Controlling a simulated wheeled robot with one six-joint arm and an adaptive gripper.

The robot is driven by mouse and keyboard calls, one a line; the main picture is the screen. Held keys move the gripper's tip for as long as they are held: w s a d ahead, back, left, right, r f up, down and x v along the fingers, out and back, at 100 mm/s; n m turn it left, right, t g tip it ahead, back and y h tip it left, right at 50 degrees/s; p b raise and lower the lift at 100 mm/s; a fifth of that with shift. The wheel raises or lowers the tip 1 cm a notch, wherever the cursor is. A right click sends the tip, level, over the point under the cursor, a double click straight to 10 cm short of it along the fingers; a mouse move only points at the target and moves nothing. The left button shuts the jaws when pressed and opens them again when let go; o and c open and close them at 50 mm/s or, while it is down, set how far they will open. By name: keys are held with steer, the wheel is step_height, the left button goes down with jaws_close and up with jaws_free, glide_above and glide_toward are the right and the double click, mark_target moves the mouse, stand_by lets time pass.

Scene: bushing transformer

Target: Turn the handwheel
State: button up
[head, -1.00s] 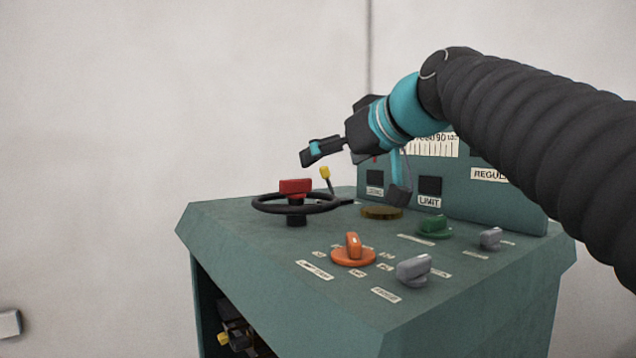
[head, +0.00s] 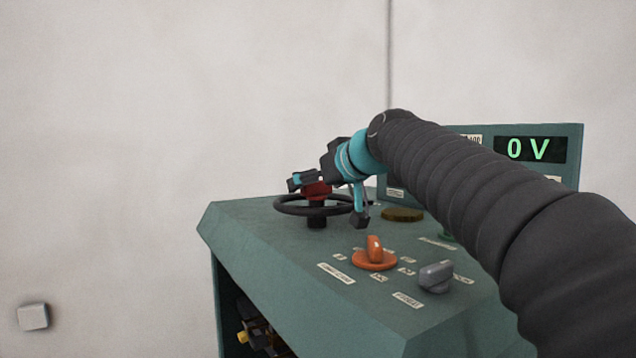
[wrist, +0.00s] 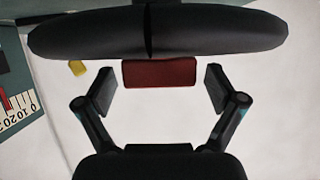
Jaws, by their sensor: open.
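The handwheel (head: 283,209) is a black ring on a short post on top of the green console. A red block (head: 318,191) sits at its centre, partly covered by my gripper. My gripper (head: 327,201) is open, reaching down over the wheel from the right, one finger at the far left of the block and one to its right. In the wrist view the red block (wrist: 160,72) shows between the two spread fingers (wrist: 158,90), with gaps on both sides. The black wheel rim (wrist: 90,35) spans the top of that view. I see no clear contact.
The console top (head: 250,225) carries an orange knob (head: 374,252), a grey knob (head: 436,276) and a brass disc (head: 402,214). A display (head: 530,149) reads 0 V. My arm covers the console's right side.

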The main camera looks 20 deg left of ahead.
steer(key=c, duration=1.7)
steer(key=shift+w+f+g, duration=0.1)
steer(key=shift+g, duration=0.2)
